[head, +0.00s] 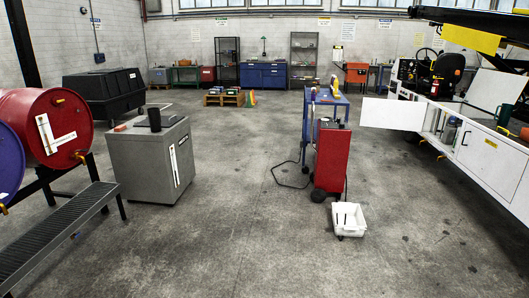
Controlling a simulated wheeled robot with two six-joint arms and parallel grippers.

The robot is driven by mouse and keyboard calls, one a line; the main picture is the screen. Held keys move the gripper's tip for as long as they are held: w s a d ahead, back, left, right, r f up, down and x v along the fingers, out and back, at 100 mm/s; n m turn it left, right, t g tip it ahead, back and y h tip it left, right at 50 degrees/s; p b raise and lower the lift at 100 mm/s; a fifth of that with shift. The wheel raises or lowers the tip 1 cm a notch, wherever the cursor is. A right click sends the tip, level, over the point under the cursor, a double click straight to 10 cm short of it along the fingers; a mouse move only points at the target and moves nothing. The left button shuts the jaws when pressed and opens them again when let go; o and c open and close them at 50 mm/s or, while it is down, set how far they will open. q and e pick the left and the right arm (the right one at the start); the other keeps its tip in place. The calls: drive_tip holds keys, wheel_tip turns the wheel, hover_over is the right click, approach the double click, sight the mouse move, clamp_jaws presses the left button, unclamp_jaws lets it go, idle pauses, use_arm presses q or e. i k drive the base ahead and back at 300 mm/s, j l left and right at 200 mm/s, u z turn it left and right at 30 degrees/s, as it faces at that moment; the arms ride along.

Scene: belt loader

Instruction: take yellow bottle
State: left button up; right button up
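A small yellow upright object (334,83) stands on top of the blue cart (322,100) in the middle distance, right of centre. It may be the yellow bottle, but it is too small to tell for sure. Neither of my grippers shows in the head view.
A red cabinet (332,158) stands before the blue cart, with a white bin (348,219) and a dark cable on the floor. A grey cabinet (152,160) and red drum (45,128) stand left. The white loader (480,155) stands right, its door open. The middle floor is clear.

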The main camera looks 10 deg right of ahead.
sight(336, 84)
drive_tip(key=i+z, duration=0.25)
drive_tip(key=i, duration=4.7)
drive_tip(key=i+j+z, duration=0.2)
drive_tip(key=i+z, duration=0.2)
drive_tip(key=i, duration=0.3)
drive_tip(key=i+j+z, duration=0.4)
drive_tip(key=i, duration=0.3)
drive_tip(key=i+j+z, duration=0.4)
drive_tip(key=i+j, duration=0.35)
drive_tip(key=j, duration=0.2)
drive_tip(key=i+j, duration=0.1)
drive_tip(key=j, duration=0.2)
drive_tip(key=i+j+z, duration=0.1)
drive_tip(key=j, duration=0.25)
drive_tip(key=i+j, duration=0.15)
drive_tip(key=j, duration=0.2)
drive_tip(key=i+j, duration=0.1)
drive_tip(key=j, duration=0.2)
